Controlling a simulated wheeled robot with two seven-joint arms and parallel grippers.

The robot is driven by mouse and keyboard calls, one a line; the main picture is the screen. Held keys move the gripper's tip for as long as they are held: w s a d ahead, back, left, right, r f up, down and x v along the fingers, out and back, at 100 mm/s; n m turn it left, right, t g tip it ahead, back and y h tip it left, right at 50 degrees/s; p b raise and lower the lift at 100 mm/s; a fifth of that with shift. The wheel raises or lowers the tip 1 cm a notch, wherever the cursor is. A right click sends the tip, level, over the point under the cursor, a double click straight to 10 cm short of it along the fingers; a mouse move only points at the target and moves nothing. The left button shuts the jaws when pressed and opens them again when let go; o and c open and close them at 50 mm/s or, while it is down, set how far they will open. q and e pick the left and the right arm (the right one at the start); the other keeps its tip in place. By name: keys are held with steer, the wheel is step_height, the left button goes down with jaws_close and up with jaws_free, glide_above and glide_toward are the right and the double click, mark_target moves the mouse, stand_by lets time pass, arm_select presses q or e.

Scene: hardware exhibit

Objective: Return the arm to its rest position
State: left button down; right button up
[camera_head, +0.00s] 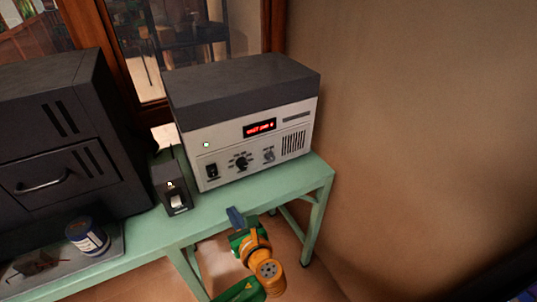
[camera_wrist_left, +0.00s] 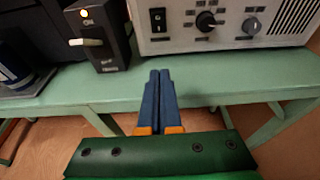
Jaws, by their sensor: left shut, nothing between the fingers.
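My left gripper (camera_head: 236,217) is at the front edge of the green table (camera_head: 262,191), in front of the grey-and-white device (camera_head: 245,125). In the left wrist view its two blue fingers (camera_wrist_left: 158,95) lie side by side, shut and empty. Beyond the fingertips are the table's front edge and the device's front panel. The device has a lit red display, a green light and knobs. A small black switch box (camera_head: 173,185) stands left of the device; in the left wrist view its switch lever is pale and an orange light is lit. My right gripper is not in view.
A large dark cabinet with a handled drawer (camera_head: 60,170) stands on the left. A blue-and-white can (camera_head: 87,236) stands on a grey tray (camera_head: 112,247) at the front left. A plain wall (camera_head: 420,130) is on the right. Floor shows below the table.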

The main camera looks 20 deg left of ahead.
arm_select(q)
steer(key=s+d+f+n+g+h, duration=0.1)
steer(key=s+f+n+g+h, duration=0.3)
steer(key=f, duration=1.3)
steer(key=s+d+f+n+g+h, duration=0.1)
steer(key=s+f+n+h, duration=0.1)
steer(key=s+f+n, duration=0.3)
steer(key=s+d+f+n+g+h, duration=0.1)
steer(key=s+f+n, duration=0.5)
steer(key=s, duration=0.8)
steer(key=s+d+f+n+g+h, duration=0.2)
steer(key=s+f+n+h, duration=0.2)
steer(key=s+f+n, duration=0.2)
steer(key=s+n, duration=0.2)
steer(key=s, duration=0.2)
steer(key=shift+n+g, duration=0.3)
steer(key=shift+w, duration=0.15)
